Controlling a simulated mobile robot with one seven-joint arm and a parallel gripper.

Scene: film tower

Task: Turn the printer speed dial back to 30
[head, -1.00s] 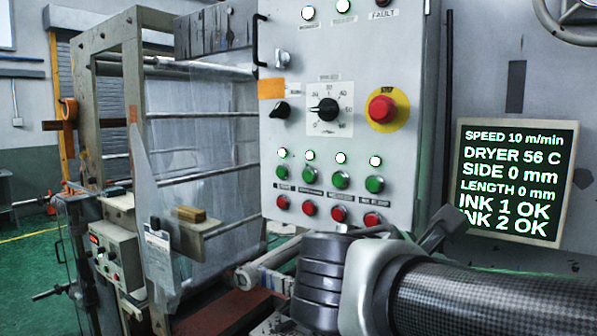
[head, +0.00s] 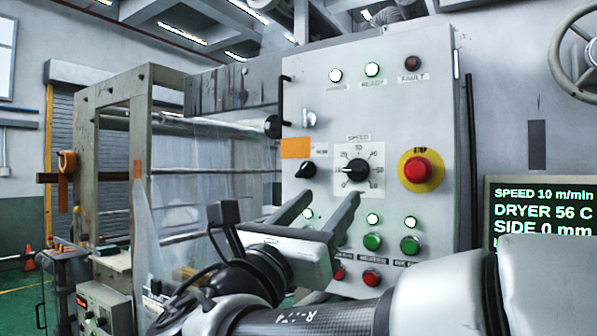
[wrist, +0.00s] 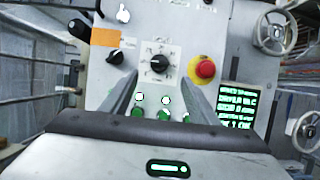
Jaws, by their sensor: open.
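The speed dial (head: 356,170) is a black knob on a white scale plate labelled SPEED, on the upright grey control panel (head: 400,100). Its pointer faces left in the head view; the exact number is too small to read. In the wrist view the dial (wrist: 162,64) sits straight ahead, beyond and between the fingertips. My gripper (head: 325,202) is open and empty, its two fingers pointing at the panel, apart from the dial and lower than it. The screen (head: 535,212) reads SPEED 10 m/min; its lower lines are hidden behind my arm.
A red stop button (head: 417,170) on a yellow disc is right of the dial. A smaller black knob (head: 306,170) is left of it, below an orange label (head: 296,148). Green buttons (head: 372,242) and red buttons (head: 372,277) lie below. A roller frame (head: 143,160) stands left.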

